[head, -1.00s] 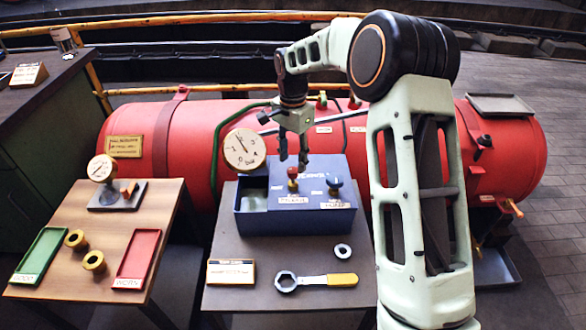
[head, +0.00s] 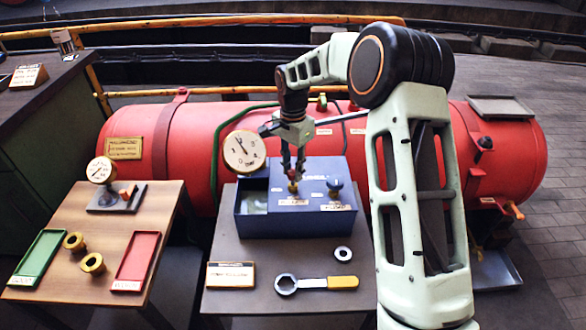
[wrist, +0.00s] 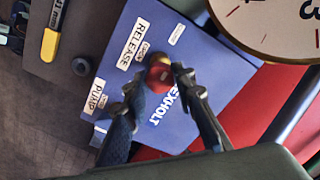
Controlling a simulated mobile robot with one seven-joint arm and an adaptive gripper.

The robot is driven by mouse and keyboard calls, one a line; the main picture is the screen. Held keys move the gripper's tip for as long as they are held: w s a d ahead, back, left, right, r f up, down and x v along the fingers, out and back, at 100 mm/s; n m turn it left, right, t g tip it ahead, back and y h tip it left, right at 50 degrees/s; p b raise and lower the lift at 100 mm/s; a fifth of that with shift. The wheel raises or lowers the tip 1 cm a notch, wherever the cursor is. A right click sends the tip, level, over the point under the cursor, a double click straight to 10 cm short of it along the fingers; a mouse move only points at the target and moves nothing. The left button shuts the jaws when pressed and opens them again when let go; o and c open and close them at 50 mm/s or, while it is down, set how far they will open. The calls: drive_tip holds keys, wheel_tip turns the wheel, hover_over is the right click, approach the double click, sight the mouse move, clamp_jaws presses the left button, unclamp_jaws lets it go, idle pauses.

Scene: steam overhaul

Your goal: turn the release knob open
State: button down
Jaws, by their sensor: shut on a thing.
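The release knob (head: 293,187) is small and red on a brass-coloured base, on top of a blue box (head: 330,222). My gripper (head: 292,176) reaches down from above, its fingers on either side of the knob. The wrist view shows the red knob (wrist: 159,76) between the two dark fingertips, which are shut on it. The RELEASE label (wrist: 132,43), with a smaller OPEN tag, lies beside the knob. The fingers hide part of the knob's sides. I cannot tell how far it is turned.
A round dial gauge (head: 244,151) is close on the left. A red boiler (head: 400,150) stands behind.

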drive_tip(key=shift+n, duration=0.4)
drive_tip(key=n+p, duration=0.2)
drive_tip(key=n, duration=0.1)
drive_tip(key=shift+r+n, duration=0.1)
drive_tip(key=shift+n, duration=0.2)
drive_tip(key=n+p, duration=0.1)
drive_tip(key=n, duration=0.3)
drive_tip(key=shift+n+p, duration=0.3)
drive_tip(key=shift+p, duration=0.1)
drive_tip(key=n+p, duration=0.1)
drive_tip(key=n, duration=0.3)
drive_tip(key=shift+n+p, duration=0.6)
drive_tip(key=shift+n, duration=1.9)
drive_tip(key=c, duration=1.6)
unclamp_jaws()
